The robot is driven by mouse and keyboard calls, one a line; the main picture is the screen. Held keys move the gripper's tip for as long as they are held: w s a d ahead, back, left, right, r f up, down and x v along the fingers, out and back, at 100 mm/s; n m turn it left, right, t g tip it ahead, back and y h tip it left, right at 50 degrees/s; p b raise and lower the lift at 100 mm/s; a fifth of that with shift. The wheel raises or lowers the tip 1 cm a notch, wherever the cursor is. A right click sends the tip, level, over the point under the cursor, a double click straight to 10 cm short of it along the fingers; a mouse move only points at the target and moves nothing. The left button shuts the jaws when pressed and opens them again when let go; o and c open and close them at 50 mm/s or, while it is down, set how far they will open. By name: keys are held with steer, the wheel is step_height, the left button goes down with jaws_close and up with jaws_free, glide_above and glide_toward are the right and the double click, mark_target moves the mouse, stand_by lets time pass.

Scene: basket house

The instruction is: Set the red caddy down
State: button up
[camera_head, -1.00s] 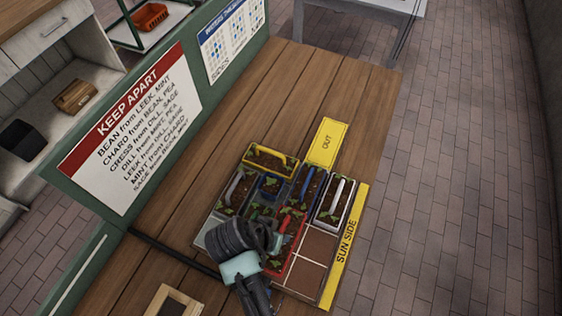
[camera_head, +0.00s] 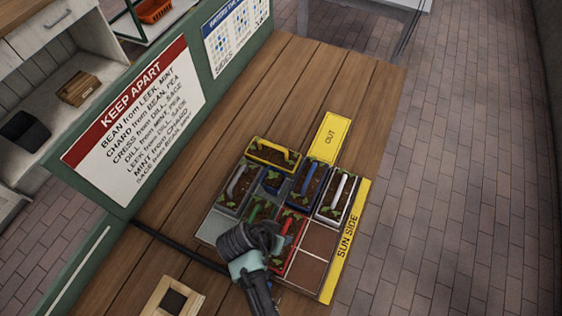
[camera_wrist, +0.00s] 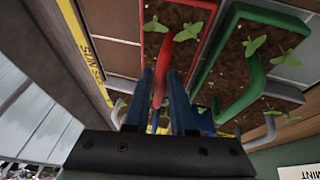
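The red caddy (camera_head: 299,232) holds soil and seedlings and is over the middle of the planter tray (camera_head: 327,287), with bare brown cells to its right. My gripper (camera_wrist: 163,100) comes down on it from the front; in the head view my wrist covers its near left part. In the wrist view the red handle (camera_wrist: 162,80) passes between my two fingers, which look closed on it. The red caddy's wall (camera_wrist: 203,62) runs beside the green caddy (camera_wrist: 222,75), with a narrow gap. Whether its base touches the tray cannot be told.
Yellow (camera_head: 273,154), blue (camera_head: 309,186), white-handled (camera_head: 337,194) and grey-handled (camera_head: 238,188) caddies crowd the tray's far part. A yellow OUT card (camera_head: 330,138) lies beyond. A KEEP APART board (camera_head: 130,125) stands left. A wooden frame (camera_head: 155,301) lies at the near edge.

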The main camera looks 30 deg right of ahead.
steer(key=shift+o, duration=1.2)
steer(key=shift+r, duration=0.15)
steer(key=v, duration=1.2)
steer(key=w+a+r+n+t+y, duration=0.1)
steer(key=w+a+r+n+t, duration=0.15)
steer(key=w+r+t, duration=0.8)
steer(key=w+a+r+n+t+y, duration=0.1)
steer(key=w+r, duration=0.4)
steer(key=r, duration=0.5)
steer(key=w+r+n+t, duration=0.1)
steer(key=w+r, duration=0.3)
steer(key=r, duration=0.6)
step_height(320, 180, up, 17)
steer(key=s+a+n+t+y, duration=0.1)
steer(key=n+t, duration=0.2)
steer(key=t, duration=0.3)
steer(key=s+r+n+t+y, duration=0.1)
steer(key=s+r+t, duration=0.3)
steer(key=r, duration=0.5)
steer(key=s+a+r+n+t, duration=0.1)
steer(key=s+r+t, duration=0.2)
steer(key=s+r, duration=0.5)
steer(key=shift+a+r+t+y, duration=0.25)
steer(key=shift+r+t+y, duration=0.15)
steer(key=shift+r, duration=0.3)
